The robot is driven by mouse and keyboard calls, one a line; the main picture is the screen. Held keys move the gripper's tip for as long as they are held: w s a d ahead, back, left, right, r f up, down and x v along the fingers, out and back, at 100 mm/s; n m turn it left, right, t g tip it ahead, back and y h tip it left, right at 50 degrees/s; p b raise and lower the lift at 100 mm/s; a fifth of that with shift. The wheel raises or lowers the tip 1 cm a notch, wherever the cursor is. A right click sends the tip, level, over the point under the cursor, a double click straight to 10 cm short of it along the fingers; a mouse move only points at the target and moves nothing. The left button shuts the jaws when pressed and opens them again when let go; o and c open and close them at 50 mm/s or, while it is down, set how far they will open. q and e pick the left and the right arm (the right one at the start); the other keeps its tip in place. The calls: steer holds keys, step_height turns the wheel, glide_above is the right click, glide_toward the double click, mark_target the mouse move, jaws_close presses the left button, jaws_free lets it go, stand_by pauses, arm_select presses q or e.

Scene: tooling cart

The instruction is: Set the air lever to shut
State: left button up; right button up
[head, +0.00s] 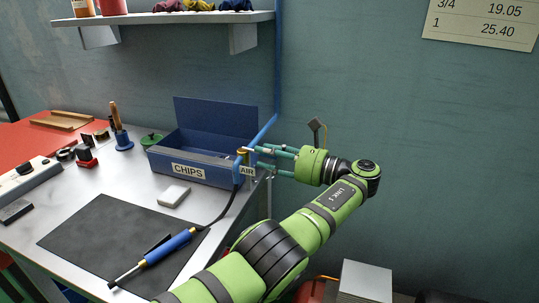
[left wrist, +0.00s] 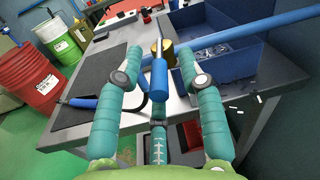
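The air lever shows in the left wrist view as a short blue handle (left wrist: 159,78) on a brass valve (left wrist: 168,52). It points from the valve toward my palm. In the head view the brass valve (head: 243,154) sits by the AIR label (head: 247,171) at the cart's right corner, and my fingers partly hide that area. My left gripper (head: 259,158) reaches in from the right. In the left wrist view its teal fingers (left wrist: 161,60) are spread, one on each side of the lever, with visible gaps. My right gripper is not in view.
A blue CHIPS bin (head: 205,160) stands right behind the valve. A blue pipe (head: 265,131) runs from the valve up the wall. A dark mat (head: 100,240) with a blue-handled tool (head: 168,246) lies on the cart. A shelf (head: 180,17) hangs above.

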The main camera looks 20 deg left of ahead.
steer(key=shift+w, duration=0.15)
arm_select(q)
steer(key=shift+r, duration=0.2)
step_height(320, 180, up, 10)
steer(key=shift+f, duration=0.15)
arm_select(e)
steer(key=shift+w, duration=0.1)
arm_select(q)
steer(key=shift+f, duration=0.1)
stand_by(0.3)
